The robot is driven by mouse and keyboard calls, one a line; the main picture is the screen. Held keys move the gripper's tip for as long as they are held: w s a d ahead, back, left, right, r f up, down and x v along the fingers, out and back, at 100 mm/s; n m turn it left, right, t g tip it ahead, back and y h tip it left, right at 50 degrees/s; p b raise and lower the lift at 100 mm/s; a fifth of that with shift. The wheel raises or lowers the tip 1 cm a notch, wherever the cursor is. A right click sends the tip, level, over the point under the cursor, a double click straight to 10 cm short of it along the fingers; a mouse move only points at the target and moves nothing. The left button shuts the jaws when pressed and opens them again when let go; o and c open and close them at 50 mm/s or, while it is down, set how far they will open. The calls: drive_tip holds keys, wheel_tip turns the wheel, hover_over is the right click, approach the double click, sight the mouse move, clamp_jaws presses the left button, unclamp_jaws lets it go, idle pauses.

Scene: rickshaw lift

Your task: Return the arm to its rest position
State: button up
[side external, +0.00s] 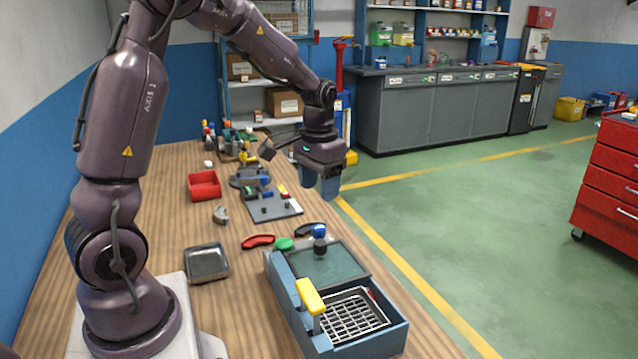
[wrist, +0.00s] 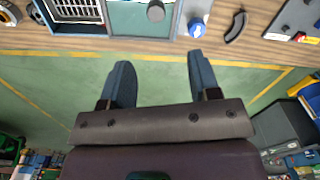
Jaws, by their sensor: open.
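My gripper (side external: 319,187) hangs in the air near the table's right edge, past the grey plate with small parts (side external: 272,205). In the wrist view my gripper (wrist: 160,72) shows two blue fingers spread wide apart with nothing between them. The wooden table (side external: 232,310) lies below and beside my arm. Part of the blue box (side external: 282,284) with a dark panel and a wire basket (side external: 352,314) also shows at the top of the wrist view (wrist: 180,22).
A yellow-handled lever (side external: 310,297) and a black knob (side external: 320,246) stand up from the blue box. A red bin (side external: 204,186), a grey tray (side external: 206,264) and a red curved part (side external: 258,242) lie on the table.

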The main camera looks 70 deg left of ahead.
drive_tip(key=s+d+r+m+t, duration=0.3)
drive_tip(key=s+d+r+t, duration=0.2)
drive_tip(key=s+d+r, duration=0.6)
drive_tip(key=s+d, duration=0.3)
drive_tip(key=d, duration=0.1)
drive_tip(key=shift+s+d+r+t, duration=0.2)
drive_tip(key=shift+s+r+t, duration=0.1)
drive_tip(key=shift+c, duration=0.4)
idle(2.1)
